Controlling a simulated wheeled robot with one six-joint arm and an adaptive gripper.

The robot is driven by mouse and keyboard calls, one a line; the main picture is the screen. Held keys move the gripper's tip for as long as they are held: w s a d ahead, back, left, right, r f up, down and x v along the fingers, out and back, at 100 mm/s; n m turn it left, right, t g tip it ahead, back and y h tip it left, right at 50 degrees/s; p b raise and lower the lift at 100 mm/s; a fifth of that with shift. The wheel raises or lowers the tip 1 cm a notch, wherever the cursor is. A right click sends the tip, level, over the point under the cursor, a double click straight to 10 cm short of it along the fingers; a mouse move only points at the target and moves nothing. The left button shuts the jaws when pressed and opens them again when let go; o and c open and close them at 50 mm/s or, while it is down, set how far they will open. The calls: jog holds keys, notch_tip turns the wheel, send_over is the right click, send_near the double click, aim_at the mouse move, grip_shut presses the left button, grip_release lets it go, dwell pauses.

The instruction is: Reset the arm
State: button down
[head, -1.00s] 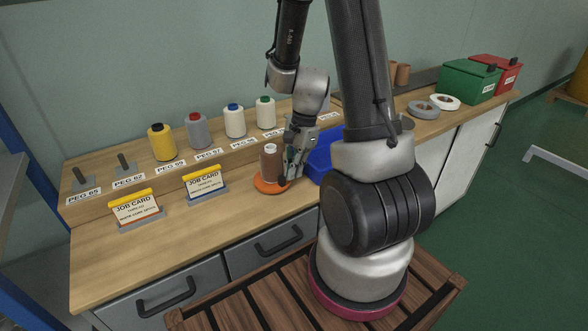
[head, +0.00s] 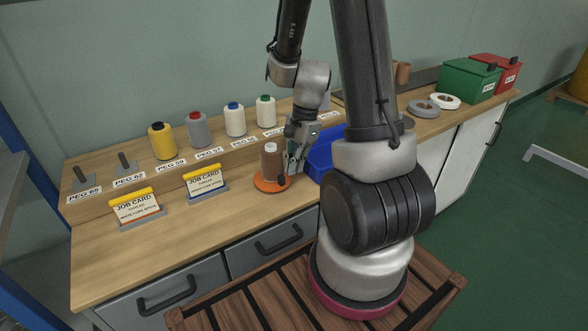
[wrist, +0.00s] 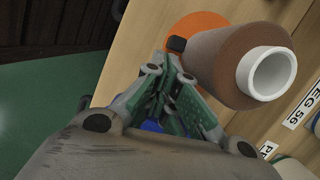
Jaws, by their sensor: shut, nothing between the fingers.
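My gripper (head: 294,168) is shut and empty, pointing down just right of a brown cone-like spool (head: 269,160) in the head view. The spool stands upright on an orange round base (head: 271,185) on the workbench. In the wrist view, my gripper (wrist: 168,82) is beside the brown spool (wrist: 235,65), whose white core end faces the camera. The orange base (wrist: 195,30) shows behind it. I cannot tell whether the fingers touch the spool.
A blue bin (head: 320,158) stands close right of my gripper. Yellow (head: 161,141), grey (head: 196,130) and white spools stand on the raised shelf behind. Two job cards (head: 136,207) stand at left. Grey (head: 424,109) and white tape rolls and green (head: 470,80) and red boxes sit at right.

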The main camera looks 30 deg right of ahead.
jog(key=v, duration=1)
jog(key=shift+r, duration=0.35)
jog(key=s+a+r+n+t+h, duration=0.1)
jog(key=s+r+n+t, duration=0.1)
jog(key=s+r+n, duration=0.4)
jog(key=s+a+r+n+t+h, duration=0.1)
jog(key=s+a+r+n+t, duration=0.1)
jog(key=s+r+n, duration=0.5)
jog(key=r+n+t, duration=0.1)
jog(key=n, duration=0.1)
jog(key=shift+s+a+n+h, duration=0.25)
jog(key=shift+s+n+h, duration=0.05)
jog(key=shift+n+h, duration=0.1)
